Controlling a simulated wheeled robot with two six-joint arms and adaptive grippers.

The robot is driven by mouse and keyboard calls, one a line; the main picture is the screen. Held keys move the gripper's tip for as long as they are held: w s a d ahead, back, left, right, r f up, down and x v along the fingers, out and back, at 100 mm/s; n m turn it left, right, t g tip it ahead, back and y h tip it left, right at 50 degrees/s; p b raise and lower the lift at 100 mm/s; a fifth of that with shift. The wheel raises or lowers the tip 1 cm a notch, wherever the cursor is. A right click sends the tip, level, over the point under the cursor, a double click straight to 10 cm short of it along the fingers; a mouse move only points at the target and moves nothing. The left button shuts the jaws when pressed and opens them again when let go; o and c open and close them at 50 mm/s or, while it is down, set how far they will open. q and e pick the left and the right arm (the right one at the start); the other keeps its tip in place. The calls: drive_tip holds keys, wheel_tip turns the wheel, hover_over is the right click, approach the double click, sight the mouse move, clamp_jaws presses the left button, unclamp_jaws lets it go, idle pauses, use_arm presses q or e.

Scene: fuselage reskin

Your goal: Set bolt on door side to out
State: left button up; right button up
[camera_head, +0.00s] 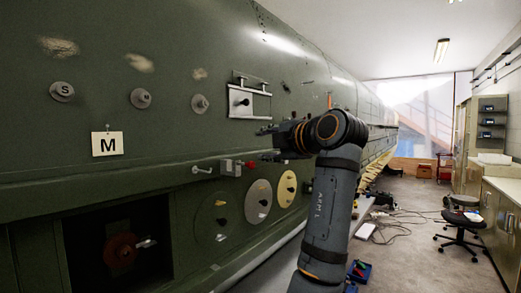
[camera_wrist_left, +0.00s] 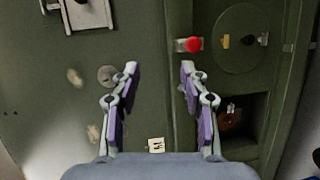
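A small metal bolt fitting (camera_head: 230,168) with a grey block, a rod sticking out to the left and a red knob (camera_head: 250,169) sits on the green fuselage ledge. The red knob also shows in the left wrist view (camera_wrist_left: 194,45), beyond the right finger. A square metal door-like plate (camera_head: 240,103) with a dark handle is above it; part of it shows in the left wrist view (camera_wrist_left: 85,15). I cannot tell for certain which part is the door's bolt. My left gripper (camera_wrist_left: 159,67) is open and empty, apart from the fuselage. My right gripper is out of view.
Round dials (camera_head: 258,201) lie below the bolt fitting. A dark recess (camera_head: 115,250) holds a red wheel. A stool (camera_head: 462,225) and cables are on the floor at right.

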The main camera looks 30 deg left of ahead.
use_arm(q)
drive_tip(key=d, duration=0.1)
drive_tip(key=s+d+b, duration=0.1)
drive_tip(key=d, duration=0.1)
drive_tip(key=s+d+b, duration=0.1)
drive_tip(key=shift+d+f, duration=0.4)
drive_tip(key=shift+f, duration=0.1)
idle(0.3)
